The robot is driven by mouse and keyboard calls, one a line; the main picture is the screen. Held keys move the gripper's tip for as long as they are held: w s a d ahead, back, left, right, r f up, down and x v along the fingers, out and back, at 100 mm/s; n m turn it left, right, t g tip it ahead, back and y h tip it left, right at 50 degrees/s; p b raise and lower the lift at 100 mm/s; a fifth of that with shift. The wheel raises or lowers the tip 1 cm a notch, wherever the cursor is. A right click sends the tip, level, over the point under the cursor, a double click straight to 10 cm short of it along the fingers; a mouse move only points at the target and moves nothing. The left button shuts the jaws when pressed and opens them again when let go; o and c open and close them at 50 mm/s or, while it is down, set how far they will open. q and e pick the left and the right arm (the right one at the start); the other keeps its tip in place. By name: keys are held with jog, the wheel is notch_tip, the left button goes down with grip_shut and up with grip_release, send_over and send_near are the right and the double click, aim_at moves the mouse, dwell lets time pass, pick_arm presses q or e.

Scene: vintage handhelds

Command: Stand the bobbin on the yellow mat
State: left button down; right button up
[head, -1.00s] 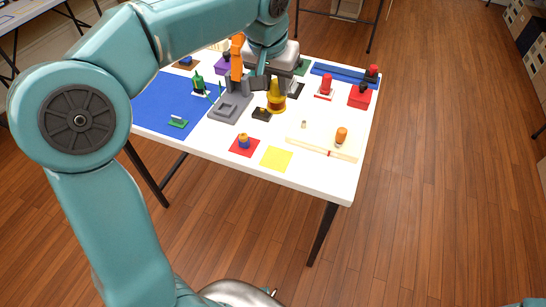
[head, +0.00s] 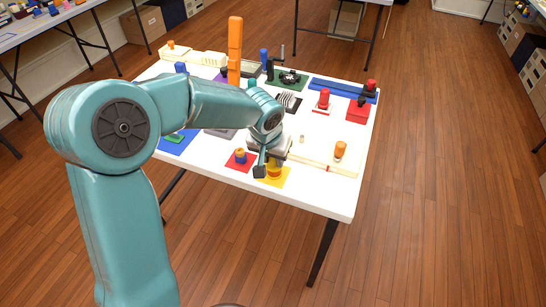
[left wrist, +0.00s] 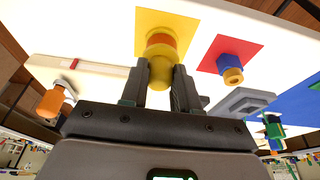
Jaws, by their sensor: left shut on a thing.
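The yellow mat (head: 286,177) lies near the table's front edge; its yellow square also shows in the left wrist view (left wrist: 185,28). The bobbin (head: 274,172) is yellow with an orange winding and is over the mat. In the left wrist view the bobbin (left wrist: 160,45) looks upright, with its far end at the mat; I cannot tell if it touches. My left gripper (head: 267,167) is shut on the bobbin's near end; its fingers also show in the left wrist view (left wrist: 159,84). My right gripper is out of view.
A red mat (head: 240,163) with a blue and orange piece stands just left of the yellow mat. A pale board (head: 325,162) with an orange peg (head: 340,150) is to the right.

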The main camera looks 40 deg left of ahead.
pick_arm(q)
jog(key=shift+s, duration=0.1)
jog(key=shift+f, duration=0.2)
jog(key=c, duration=0.8)
grip_release()
jog(key=shift+r, duration=0.1)
jog(key=shift+r, duration=0.1)
jog(key=shift+r, duration=0.25)
jog(key=p+v, duration=0.1)
jog(key=v, duration=1)
jog(key=shift+s+r, duration=0.2)
jog(key=shift+r, duration=0.1)
